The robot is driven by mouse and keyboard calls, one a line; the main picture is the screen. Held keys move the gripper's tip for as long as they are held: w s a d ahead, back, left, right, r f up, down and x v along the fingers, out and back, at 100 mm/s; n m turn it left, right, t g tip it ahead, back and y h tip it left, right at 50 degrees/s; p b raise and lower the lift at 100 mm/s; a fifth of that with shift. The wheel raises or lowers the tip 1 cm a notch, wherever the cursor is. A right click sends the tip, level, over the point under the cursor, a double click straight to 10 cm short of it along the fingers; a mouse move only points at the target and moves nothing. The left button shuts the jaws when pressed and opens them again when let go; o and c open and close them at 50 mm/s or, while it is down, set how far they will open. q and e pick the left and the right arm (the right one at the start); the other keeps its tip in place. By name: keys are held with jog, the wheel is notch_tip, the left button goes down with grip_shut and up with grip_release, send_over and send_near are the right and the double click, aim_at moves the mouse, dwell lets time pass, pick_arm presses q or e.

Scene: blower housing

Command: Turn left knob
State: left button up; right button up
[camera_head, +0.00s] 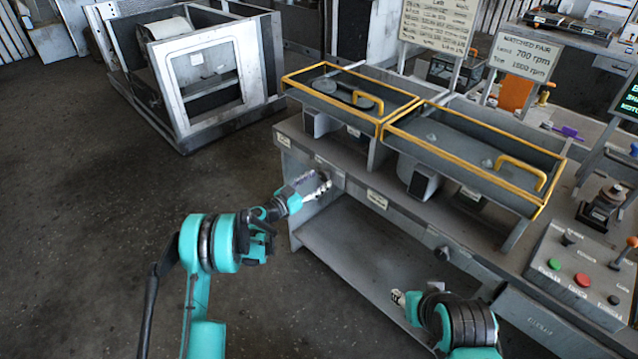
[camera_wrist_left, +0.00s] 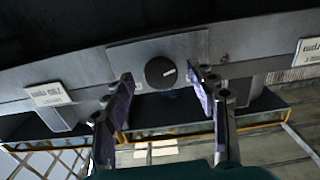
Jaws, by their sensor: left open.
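The left knob (camera_wrist_left: 160,72) is round and dark with a pale pointer mark. It sits on a grey plate on the front of the bench, and the mark points to the right in the left wrist view. My left gripper (camera_wrist_left: 160,97) is open, with one purple-padded finger on each side of the knob in that view and nothing held. In the head view my left gripper (camera_head: 320,186) is close to the bench front, at the knob's plate. Whether the fingers touch the knob cannot be told. My right gripper (camera_head: 399,298) shows only as a small pale tip; its jaws are unclear.
Another dark knob (camera_head: 443,253) is farther right on the bench front (camera_head: 405,222). Two yellow-rimmed trays (camera_head: 480,150) stand on top. A control box (camera_head: 585,275) with coloured buttons is at the right. The floor (camera_head: 90,220) to the left is clear.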

pick_arm(q)
jog(key=shift+w+d, duration=0.4)
jog(key=shift+w, duration=0.05)
jog(key=c, duration=1.2)
jog(key=shift+o, duration=0.2)
jog(key=shift+n, duration=1.1)
jog(key=o, duration=1.2)
jog(key=shift+c, duration=0.2)
